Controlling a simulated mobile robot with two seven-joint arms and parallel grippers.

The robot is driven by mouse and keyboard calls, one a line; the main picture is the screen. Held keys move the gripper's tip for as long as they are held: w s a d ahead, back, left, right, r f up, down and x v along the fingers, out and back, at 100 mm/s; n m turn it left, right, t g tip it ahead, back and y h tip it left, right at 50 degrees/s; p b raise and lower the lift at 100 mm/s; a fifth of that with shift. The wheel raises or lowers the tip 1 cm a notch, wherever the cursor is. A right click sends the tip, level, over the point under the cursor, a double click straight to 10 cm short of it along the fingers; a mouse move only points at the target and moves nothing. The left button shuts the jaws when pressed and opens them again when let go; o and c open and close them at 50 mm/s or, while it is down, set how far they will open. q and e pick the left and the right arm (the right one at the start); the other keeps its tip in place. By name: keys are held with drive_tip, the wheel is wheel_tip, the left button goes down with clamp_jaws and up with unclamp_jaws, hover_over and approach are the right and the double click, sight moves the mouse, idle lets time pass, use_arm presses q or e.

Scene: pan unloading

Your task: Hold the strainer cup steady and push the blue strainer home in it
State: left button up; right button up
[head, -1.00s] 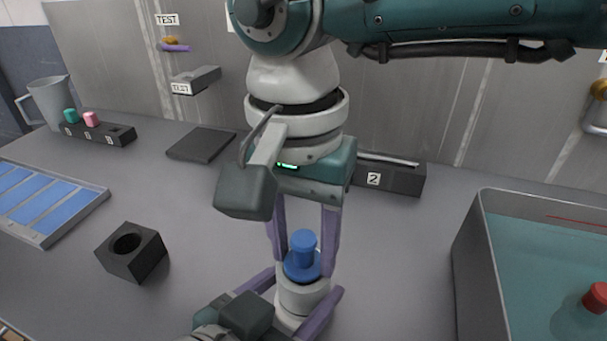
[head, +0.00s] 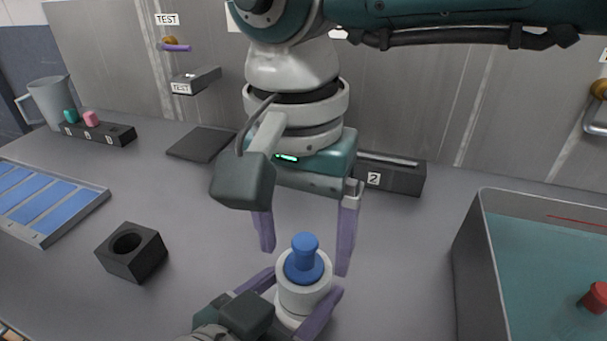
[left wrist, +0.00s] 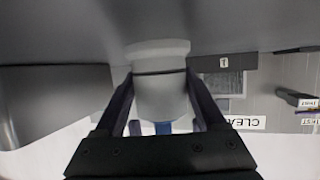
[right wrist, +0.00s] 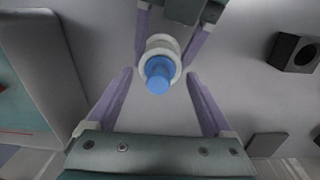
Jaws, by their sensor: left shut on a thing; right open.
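The white strainer cup (head: 297,300) stands upright at the front middle of the head view. My left gripper (head: 303,300) is shut on it, one finger on each side; the left wrist view also shows the cup (left wrist: 160,97) between the fingers. The blue strainer (head: 304,262) sits in the cup's mouth with its knob up. How deep it is seated I cannot tell. My right gripper (head: 305,258) is open above the cup, its fingers apart and clear of the strainer. The right wrist view shows the blue knob (right wrist: 158,75) beyond the open fingertips.
A black block with a round hole (head: 132,252) stands to the left. A tray with blue strips (head: 98,203) lies at far left. A grey-walled bin with teal inside (head: 474,262) stands at right. A dark flat plate (head: 200,144) lies behind. The table between is mostly clear.

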use_arm(q)
drive_tip(key=shift+f, duration=0.15)
drive_tip(key=o, duration=1.5)
use_arm(e)
wheel_tip(320, 180, up, 11)
drive_tip(key=shift+a, duration=0.15)
drive_tip(key=shift+w, duration=0.1)
